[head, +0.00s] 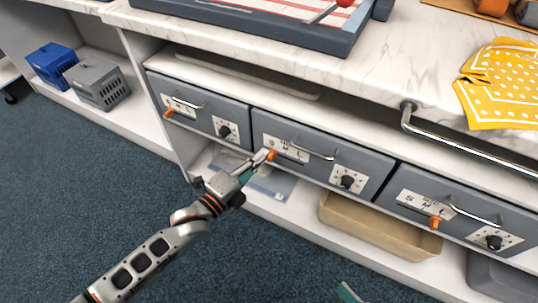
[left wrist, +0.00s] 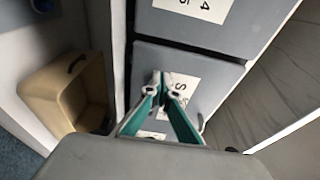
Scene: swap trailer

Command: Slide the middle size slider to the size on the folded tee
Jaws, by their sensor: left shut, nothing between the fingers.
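The middle drawer (head: 318,152) is grey, with a white size plate (head: 294,151), a metal handle and a black dial. Its orange slider knob (head: 271,155) sits near the plate's left end. My left gripper (head: 267,156) is shut and empty, its tips at or just beside this knob; I cannot tell whether they touch. In the left wrist view the shut fingers (left wrist: 163,80) point at a drawer front with a white lettered plate (left wrist: 181,91); the knob is hidden there. A teal fingertip of my right gripper (head: 348,292) shows at the bottom edge. I cannot make out a folded tee.
Similar drawers flank it at left (head: 197,104) and right (head: 463,212), with their own orange knobs. Above is a marble counter (head: 420,65) with an overhanging yellow dotted cloth (head: 500,84) and a metal rail (head: 468,152). Below, a tan bin (head: 380,226) stands on the shelf.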

